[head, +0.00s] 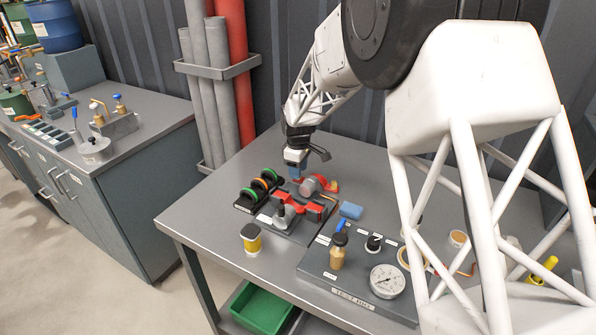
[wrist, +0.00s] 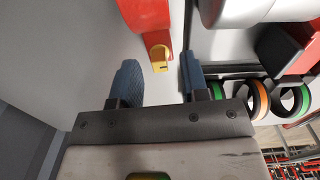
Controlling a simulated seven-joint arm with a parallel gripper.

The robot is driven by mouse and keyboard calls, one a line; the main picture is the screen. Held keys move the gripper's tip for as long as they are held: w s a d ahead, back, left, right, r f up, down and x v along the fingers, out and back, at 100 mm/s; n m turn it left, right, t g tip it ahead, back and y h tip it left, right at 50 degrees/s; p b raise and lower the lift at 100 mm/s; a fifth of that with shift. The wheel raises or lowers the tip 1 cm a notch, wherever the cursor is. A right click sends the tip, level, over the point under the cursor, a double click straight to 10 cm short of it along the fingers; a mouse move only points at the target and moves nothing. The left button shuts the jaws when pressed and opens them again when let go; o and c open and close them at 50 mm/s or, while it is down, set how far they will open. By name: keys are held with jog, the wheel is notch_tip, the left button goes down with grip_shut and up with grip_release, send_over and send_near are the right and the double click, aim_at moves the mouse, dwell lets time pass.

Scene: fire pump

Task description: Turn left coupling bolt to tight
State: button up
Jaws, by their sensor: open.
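The pump assembly (head: 290,212) stands on the grey workbench, with red parts and a grey body. My gripper (head: 295,174) is above its back side, pointing down, with blue fingers. In the wrist view my gripper (wrist: 160,82) is open with nothing between its fingers. A red part (wrist: 147,15) with a yellow tip (wrist: 159,58) reaches down close in front of the gap between the fingers. A grey cylinder (wrist: 250,10) lies to the right of it. I cannot tell which piece is the left coupling bolt.
Green and orange rings (head: 260,186) stand left of the pump. A blue block (head: 350,210), a yellow-banded jar (head: 251,238) and a gauge panel (head: 330,262) lie nearby. Bare bench (head: 205,215) is free at the left.

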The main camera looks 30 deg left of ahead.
jog(key=shift+f, duration=0.4)
grip_shut()
